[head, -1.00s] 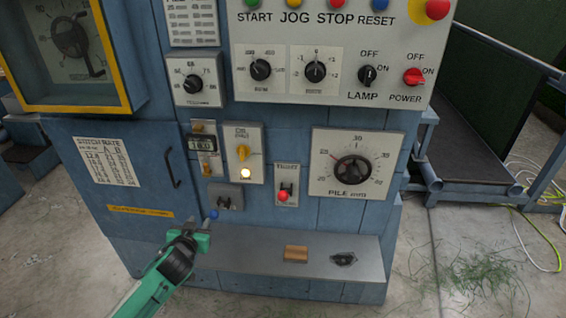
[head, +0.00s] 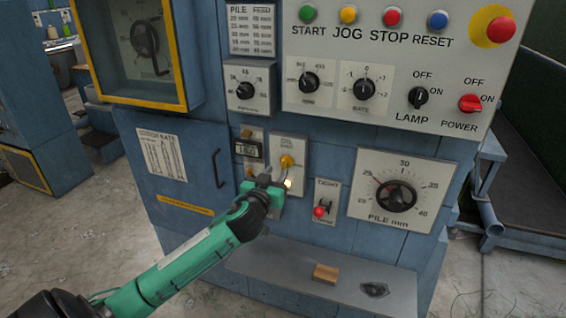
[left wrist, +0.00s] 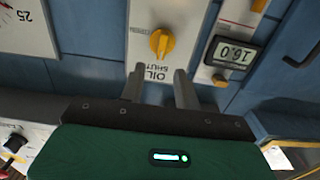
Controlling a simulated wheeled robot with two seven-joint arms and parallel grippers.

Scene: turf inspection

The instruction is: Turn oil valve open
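The oil valve is a yellow knob (head: 287,161) on a white plate marked OIL, on the blue machine front. In the left wrist view the yellow knob (left wrist: 161,42) appears upside down, just beyond the fingertips, with a word like SHUT on its plate. My left gripper (head: 268,175) is in front of the plate's lower part, just below the knob. In the left wrist view my left gripper (left wrist: 160,75) has its two fingers apart with nothing between them. The knob looks apart from the fingers. My right gripper is out of view.
A lit lamp (head: 288,184) sits below the knob. A digital display (head: 247,150) is close on the left, and a red-tipped switch (head: 320,211) is to the lower right. A ledge (head: 300,290) holds a wooden block (head: 326,274) and a dark part (head: 374,289).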

